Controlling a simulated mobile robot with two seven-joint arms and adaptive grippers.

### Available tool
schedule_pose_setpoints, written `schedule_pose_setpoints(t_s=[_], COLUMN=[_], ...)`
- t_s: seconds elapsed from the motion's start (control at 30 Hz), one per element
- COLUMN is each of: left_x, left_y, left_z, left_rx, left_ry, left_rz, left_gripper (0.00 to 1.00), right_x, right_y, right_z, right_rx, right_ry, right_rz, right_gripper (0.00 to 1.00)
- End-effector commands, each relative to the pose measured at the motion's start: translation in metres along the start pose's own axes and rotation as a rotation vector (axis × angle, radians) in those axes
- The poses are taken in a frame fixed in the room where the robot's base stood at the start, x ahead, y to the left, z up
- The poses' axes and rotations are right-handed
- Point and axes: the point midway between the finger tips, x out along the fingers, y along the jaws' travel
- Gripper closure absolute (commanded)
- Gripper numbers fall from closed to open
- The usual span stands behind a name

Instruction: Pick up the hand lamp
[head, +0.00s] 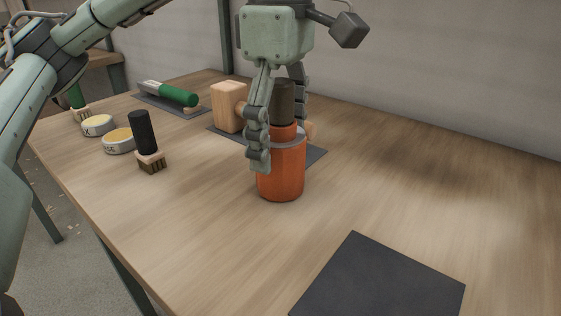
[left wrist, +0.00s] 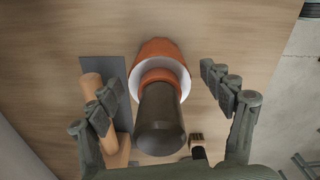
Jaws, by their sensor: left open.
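The hand lamp has an orange body (head: 281,178) with a pale rim and a dark handle (head: 284,97). It stands upright on the wooden table, handle up. My left gripper (head: 281,140) points down from above, open, with its fingers on either side of the lamp's upper part. One finger hides part of the lamp in the head view. In the left wrist view the lamp's handle (left wrist: 160,120) lies between the spread fingers, with gaps on both sides. My right gripper is not in view.
A wooden mallet (head: 228,107) lies on a dark mat close behind the lamp. A black-handled brush (head: 145,140), two tins (head: 119,141) and a green-handled trowel (head: 176,94) are to the left. An empty dark mat (head: 383,283) is at the front; the table's right side is clear.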

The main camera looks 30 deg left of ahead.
Motion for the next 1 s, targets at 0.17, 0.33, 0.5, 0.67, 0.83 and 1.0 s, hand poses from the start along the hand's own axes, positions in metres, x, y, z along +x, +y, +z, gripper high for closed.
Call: schedule_pose_setpoints(t_s=[0.17, 0.33, 0.5, 0.67, 0.83, 1.0], left_x=[0.0024, 0.0023, 0.0023, 0.0022, 0.0022, 0.0013], left_y=[0.0002, 0.0002, 0.0002, 0.0001, 0.0001, 0.0003], left_z=[0.0003, 0.0004, 0.0004, 0.0005, 0.0005, 0.0006], left_rx=[0.000, 0.000, 0.000, 0.000, 0.000, 0.000], left_ry=[-0.001, -0.001, -0.001, -0.001, -0.002, -0.003], left_rz=[0.000, 0.000, 0.000, 0.000, 0.000, 0.001], left_gripper=[0.19, 0.32, 0.53, 0.73, 0.94, 0.94], right_x=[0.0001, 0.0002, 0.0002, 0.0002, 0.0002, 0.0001], right_y=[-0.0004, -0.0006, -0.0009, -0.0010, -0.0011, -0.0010], right_z=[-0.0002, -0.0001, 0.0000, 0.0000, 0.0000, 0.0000], right_rx=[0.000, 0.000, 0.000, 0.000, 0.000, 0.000], right_ry=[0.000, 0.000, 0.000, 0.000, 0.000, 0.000], right_rz=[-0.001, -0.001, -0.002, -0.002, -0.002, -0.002], right_gripper=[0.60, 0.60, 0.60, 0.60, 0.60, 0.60])
